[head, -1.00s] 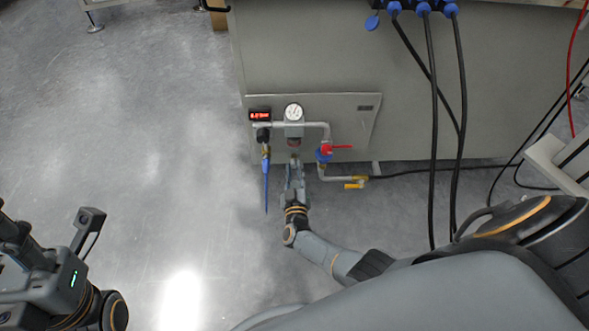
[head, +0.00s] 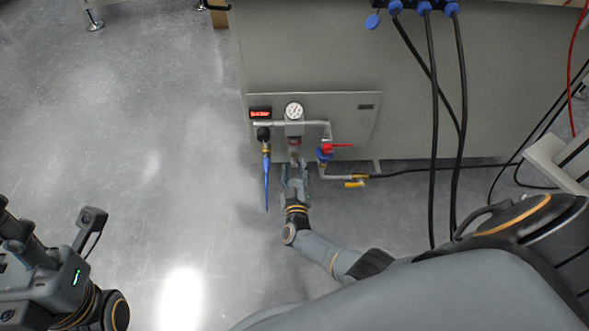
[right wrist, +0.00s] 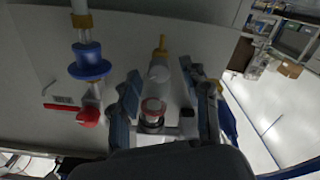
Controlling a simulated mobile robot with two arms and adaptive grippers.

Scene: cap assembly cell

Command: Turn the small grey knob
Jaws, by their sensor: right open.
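The small grey knob (head: 294,157) is below the grey regulator body (head: 294,130) and its round gauge (head: 294,112), on the cabinet's pipework. My right gripper (head: 295,170) is right at it, open, and partly hides it. In the right wrist view my two fingers (right wrist: 160,85) stand apart, with a pale round part with a reddish ring (right wrist: 153,106) between them. A pale cylinder with a yellow tip (right wrist: 160,48) shows beyond it. I cannot tell whether a finger touches anything. My left gripper's fingers are not in view; only its arm shows at lower left.
A red-handled valve (head: 340,146) with a blue fitting is close on the right. A yellow valve (head: 355,183) and black hoses are farther right. The left floor is clear.

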